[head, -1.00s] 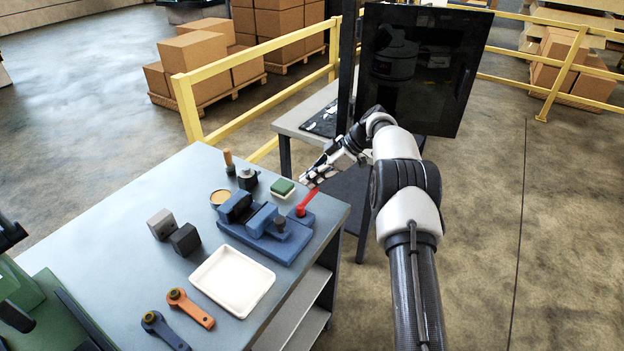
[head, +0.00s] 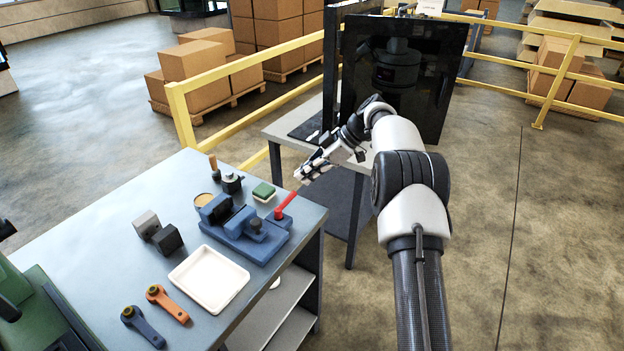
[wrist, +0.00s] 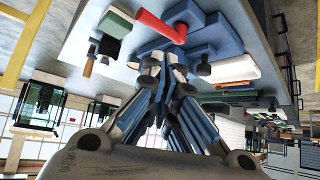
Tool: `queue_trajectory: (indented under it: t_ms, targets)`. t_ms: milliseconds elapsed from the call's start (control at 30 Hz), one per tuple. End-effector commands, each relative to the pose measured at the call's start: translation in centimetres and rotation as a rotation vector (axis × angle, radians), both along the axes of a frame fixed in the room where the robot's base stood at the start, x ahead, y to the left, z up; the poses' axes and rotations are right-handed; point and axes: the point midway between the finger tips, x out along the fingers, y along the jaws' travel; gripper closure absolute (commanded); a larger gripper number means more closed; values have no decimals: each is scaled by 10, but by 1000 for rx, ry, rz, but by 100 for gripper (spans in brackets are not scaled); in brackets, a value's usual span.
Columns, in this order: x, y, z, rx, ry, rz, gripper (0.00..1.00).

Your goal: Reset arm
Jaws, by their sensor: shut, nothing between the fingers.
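My gripper (head: 308,173) is shut and empty at the right end of the bench. In the head view its tips are just above and beyond the red handle (head: 288,200) of the blue vise (head: 243,229). The wrist view shows the closed fingers (wrist: 172,68), with the red handle (wrist: 158,25) close to the tips; I cannot tell whether they touch. My arm reaches forward from the bottom right of the head view, bent at the elbow.
Yellow railing (head: 245,122) runs behind. The floor at right is clear.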

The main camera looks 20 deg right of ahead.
Motion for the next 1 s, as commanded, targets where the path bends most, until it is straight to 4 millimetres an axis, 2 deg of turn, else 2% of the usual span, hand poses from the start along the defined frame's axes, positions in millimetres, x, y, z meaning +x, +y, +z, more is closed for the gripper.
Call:
queue_trajectory:
  t_ms: [367,467,567,667,767,900,1000]
  targets:
    - [0,2,3,0,0,0,100]
    - [-4,5,13,-10,15,-17,100]
    - [-15,12,37,-39,58,-69,100]
    - [-37,23,70,-81,123,-154,100]
    - [-68,34,100,-126,190,-258,100]
    - [-120,47,135,-185,262,-410,100]
    - [-161,55,153,-221,298,-523,100]
